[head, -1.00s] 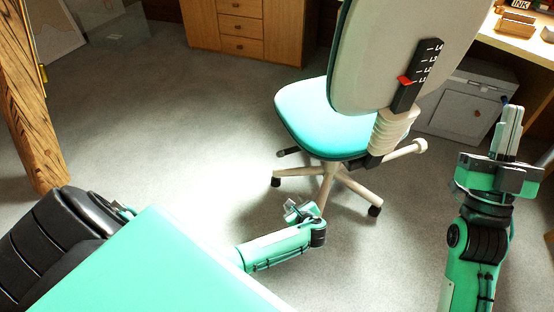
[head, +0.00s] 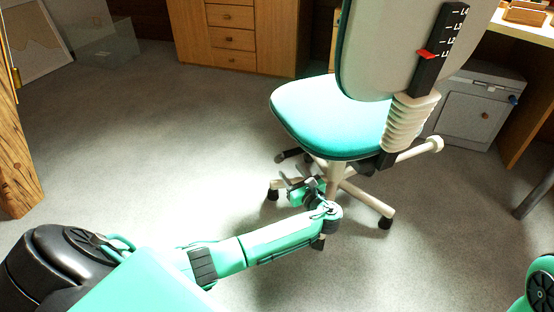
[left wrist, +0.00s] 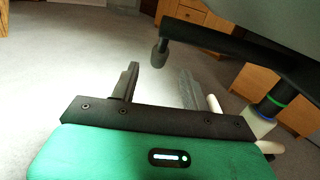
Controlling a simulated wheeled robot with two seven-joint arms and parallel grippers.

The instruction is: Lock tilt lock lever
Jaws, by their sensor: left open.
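The office chair has a teal seat (head: 325,115) and a pale back seen from behind. A black lever (head: 290,155) with a thick end sticks out from under the seat at the left. In the left wrist view, a dark lever with a grey knob (left wrist: 160,52) hangs from a bar under the seat. A cream-knobbed handle (head: 434,145) juts out at the right. I cannot tell the tilt lock setting. My left gripper (head: 297,183) is open and empty below the seat. In the left wrist view, the knob appears between and beyond its fingers (left wrist: 159,78), apparently untouched. My right gripper is out of view.
The chair's wheeled base (head: 350,190) stands close to my left wrist. A grey cabinet (head: 478,108) and a desk are at the right, a wooden drawer unit (head: 233,35) behind. A timber post (head: 15,160) stands at far left. The carpet between is clear.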

